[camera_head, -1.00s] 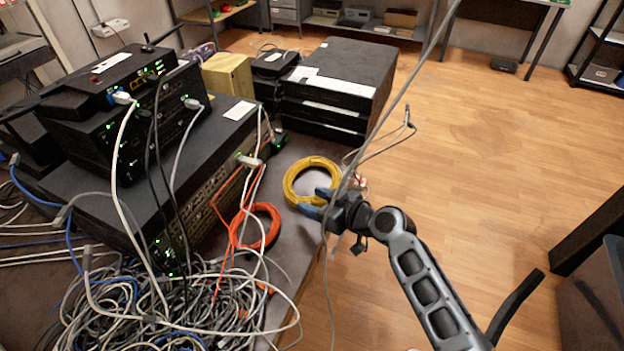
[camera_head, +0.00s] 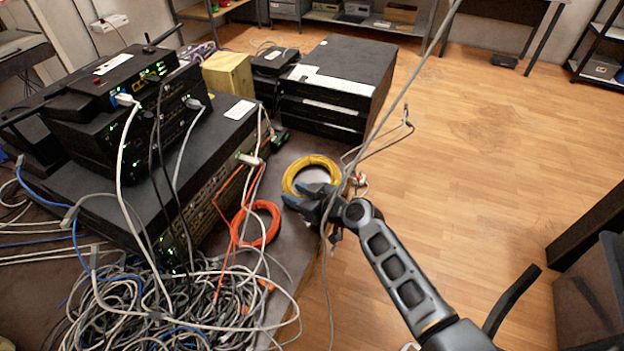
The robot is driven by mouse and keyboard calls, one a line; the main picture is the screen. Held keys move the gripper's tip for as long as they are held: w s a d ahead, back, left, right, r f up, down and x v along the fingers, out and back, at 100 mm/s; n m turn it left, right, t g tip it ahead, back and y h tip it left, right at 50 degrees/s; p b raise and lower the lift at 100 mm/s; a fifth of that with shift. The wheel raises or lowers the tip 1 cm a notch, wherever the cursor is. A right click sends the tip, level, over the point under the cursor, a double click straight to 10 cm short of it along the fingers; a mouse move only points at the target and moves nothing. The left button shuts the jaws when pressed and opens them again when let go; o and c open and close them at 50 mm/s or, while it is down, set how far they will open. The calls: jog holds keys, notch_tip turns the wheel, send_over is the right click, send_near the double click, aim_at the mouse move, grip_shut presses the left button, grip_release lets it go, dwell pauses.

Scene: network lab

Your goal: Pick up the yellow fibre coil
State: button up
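The yellow fibre coil (camera_head: 311,160) lies flat on the grey table, near its right edge. Its far and left sides show; my gripper covers much of its near side. My gripper (camera_head: 303,194) is over the near part of the coil, its two fingers spread apart and pointing left. Whether the fingers touch the coil cannot be told from this view.
An orange cable coil (camera_head: 270,224) lies to the left, by the stacked network devices (camera_head: 150,150). A grey cable (camera_head: 376,133) crosses in front of my gripper. Black boxes (camera_head: 335,85) stand behind. A cable tangle (camera_head: 170,305) fills the near left.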

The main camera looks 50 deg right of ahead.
jog(key=c, duration=0.6)
jog(key=shift+c, duration=0.3)
